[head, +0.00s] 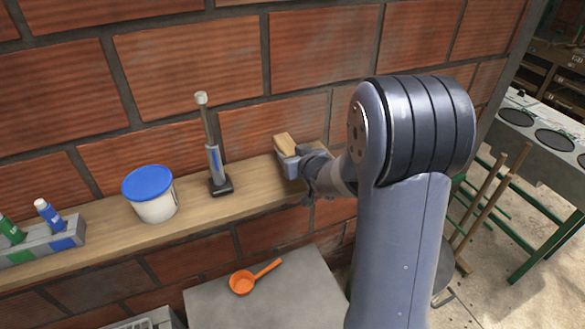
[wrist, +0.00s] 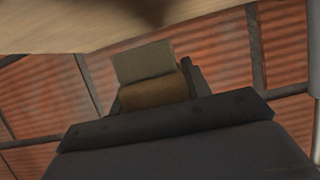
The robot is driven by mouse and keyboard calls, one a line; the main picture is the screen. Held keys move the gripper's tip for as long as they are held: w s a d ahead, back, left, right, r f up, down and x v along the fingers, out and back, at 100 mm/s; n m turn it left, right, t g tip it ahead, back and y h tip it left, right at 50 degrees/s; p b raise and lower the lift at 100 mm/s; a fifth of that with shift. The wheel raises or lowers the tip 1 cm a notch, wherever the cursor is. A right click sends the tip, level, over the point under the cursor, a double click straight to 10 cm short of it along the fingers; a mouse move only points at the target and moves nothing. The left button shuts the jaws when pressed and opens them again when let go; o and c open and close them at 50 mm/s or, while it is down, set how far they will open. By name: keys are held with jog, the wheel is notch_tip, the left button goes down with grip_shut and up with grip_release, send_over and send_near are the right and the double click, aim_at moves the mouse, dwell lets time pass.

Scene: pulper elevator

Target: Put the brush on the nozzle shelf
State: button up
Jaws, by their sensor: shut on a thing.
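The brush (head: 286,142) is a small tan wooden block in my gripper (head: 288,158), at the right end of the wooden shelf (head: 253,190) on the brick wall. In the wrist view the brush shows a pale grey-beige part and a brown part (wrist: 152,92) between the dark jaws of my gripper (wrist: 165,103). My gripper is shut on the brush. I cannot tell whether the brush touches the shelf. My arm hides the shelf's far right end.
On the shelf stand an upright grey tool on a black base (head: 215,155), a white tub with a blue lid (head: 153,195), and a holder (head: 45,242) with green and blue tubes. An orange scoop (head: 243,281) lies on a grey surface below. The shelf between tool and gripper is bare.

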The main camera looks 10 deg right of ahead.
jog(key=shift+f, duration=1.85)
jog(key=shift+f, duration=0.15)
jog(key=o, duration=1)
jog(key=shift+o, duration=0.2)
jog(key=v, duration=1.2)
jog(key=shift+b, duration=0.35)
jog(key=shift+w, duration=0.1)
